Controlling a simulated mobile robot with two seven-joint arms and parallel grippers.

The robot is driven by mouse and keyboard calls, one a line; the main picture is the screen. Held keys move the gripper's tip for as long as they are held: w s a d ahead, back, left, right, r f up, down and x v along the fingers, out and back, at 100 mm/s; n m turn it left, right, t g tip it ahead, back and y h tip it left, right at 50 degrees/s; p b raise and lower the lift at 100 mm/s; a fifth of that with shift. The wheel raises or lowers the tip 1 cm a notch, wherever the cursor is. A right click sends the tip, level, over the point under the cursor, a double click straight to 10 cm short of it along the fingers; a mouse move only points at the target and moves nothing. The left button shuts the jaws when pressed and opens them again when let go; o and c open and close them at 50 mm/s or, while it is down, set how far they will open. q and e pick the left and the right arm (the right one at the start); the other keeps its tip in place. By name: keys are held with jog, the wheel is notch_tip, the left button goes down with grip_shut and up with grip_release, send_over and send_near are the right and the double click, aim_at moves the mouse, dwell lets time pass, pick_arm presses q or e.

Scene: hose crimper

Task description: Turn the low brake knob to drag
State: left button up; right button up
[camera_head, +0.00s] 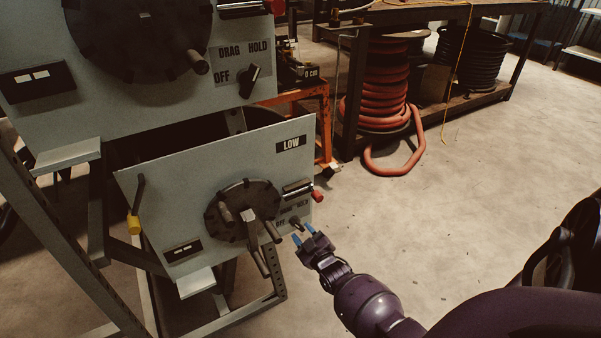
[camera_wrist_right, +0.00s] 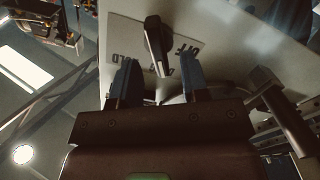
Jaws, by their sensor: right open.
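The low brake knob (camera_head: 295,222) is a small black lever knob at the lower right of the grey panel marked LOW (camera_head: 291,144). Its OFF, DRAG and HOLD label shows upside down in the right wrist view. There the knob (camera_wrist_right: 156,42) appears with its lower end over the DRAG lettering; I cannot tell which end is the pointer. My right gripper (camera_head: 303,234) is open just in front of the knob. In the right wrist view its blue-grey fingers (camera_wrist_right: 158,75) appear on either side of the knob's lower end, with visible gaps. My left gripper is out of view.
A dark wheel (camera_head: 240,208) with protruding handles sits left of the knob. A red-tipped lever (camera_head: 317,195) sticks out just above it. An upper panel (camera_head: 130,115) carries a similar knob (camera_head: 249,82). The floor (camera_head: 430,210) to the right is clear.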

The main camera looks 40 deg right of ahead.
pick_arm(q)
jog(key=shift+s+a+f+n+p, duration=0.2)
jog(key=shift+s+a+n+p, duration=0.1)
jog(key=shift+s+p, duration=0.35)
pick_arm(e)
jog(key=v, duration=0.7)
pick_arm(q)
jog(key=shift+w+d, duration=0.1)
pick_arm(e)
jog(key=shift+s, duration=0.1)
jog(key=shift+s, duration=0.1)
